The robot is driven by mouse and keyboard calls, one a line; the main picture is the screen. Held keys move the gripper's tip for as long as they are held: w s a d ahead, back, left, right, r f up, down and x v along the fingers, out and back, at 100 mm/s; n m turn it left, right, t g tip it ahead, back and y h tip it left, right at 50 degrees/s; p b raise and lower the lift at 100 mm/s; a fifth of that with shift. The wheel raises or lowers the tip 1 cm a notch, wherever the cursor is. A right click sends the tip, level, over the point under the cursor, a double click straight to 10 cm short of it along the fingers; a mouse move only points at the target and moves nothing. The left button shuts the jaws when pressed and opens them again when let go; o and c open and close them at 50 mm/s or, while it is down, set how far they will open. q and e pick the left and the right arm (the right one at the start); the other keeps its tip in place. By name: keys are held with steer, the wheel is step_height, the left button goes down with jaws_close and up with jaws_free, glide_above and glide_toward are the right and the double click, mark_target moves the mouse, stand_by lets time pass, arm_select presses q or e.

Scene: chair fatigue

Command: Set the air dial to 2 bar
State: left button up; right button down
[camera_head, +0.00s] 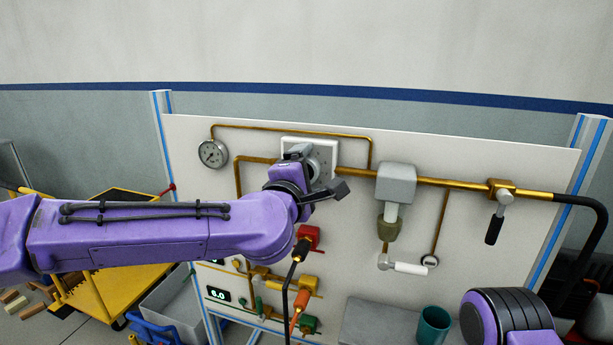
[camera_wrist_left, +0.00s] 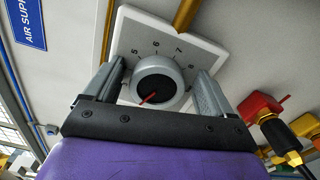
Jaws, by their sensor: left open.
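The air dial (camera_wrist_left: 160,83) is a round grey knob with a black centre and a red mark pointing to the lower left in the left wrist view. Its white plate (camera_wrist_left: 215,53) shows numerals 5 to 8 along the visible part; the 2 is not visible. My left gripper (camera_wrist_left: 163,84) is open, its grey fingers on either side of the knob; I cannot tell if they touch it. In the head view my left gripper (camera_head: 308,160) covers much of the dial's plate (camera_head: 290,143). My right gripper is out of view.
A round gauge (camera_head: 212,153) hangs at the panel's upper left, its reading too small to tell. Brass pipes (camera_head: 440,183), a grey valve block (camera_head: 396,184) and a black-handled lever (camera_head: 495,229) are to the right. A red fitting (camera_head: 309,237) sits below the dial.

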arm_select(q)
steer(key=b+v, duration=0.2)
steer(key=v, duration=0.8)
steer(key=shift+s, duration=0.15)
steer(key=s+a+f+m+g+y, duration=0.1)
steer(key=a+f+m+g+y, duration=0.15)
steer(key=f, duration=1.05)
steer(key=s+a+f+m+g+y, duration=0.15)
steer(key=a+f, duration=0.25)
steer(key=f, duration=0.8)
steer(key=s+a+f+m+g+y, duration=0.1)
steer(key=a+f+g, duration=0.25)
steer(key=f, duration=0.95)
steer(key=s+a+f+m+g+y, duration=0.1)
steer(key=s+a+f+g, duration=0.1)
steer(key=s+a+f, duration=0.3)
steer(key=s+a+f+m+g+y, duration=0.1)
steer(key=s+a+f, duration=0.5)
steer(key=s, duration=0.6)
steer(key=s+a+f+m+g+y, duration=0.2)
steer(key=s+a+f+m+g, duration=0.1)
steer(key=s+a+f, duration=0.3)
step_height(320, 180, down, 3)
steer(key=s, duration=0.2)
steer(key=shift+s+a, duration=0.15)
steer(key=shift+s, duration=0.2)
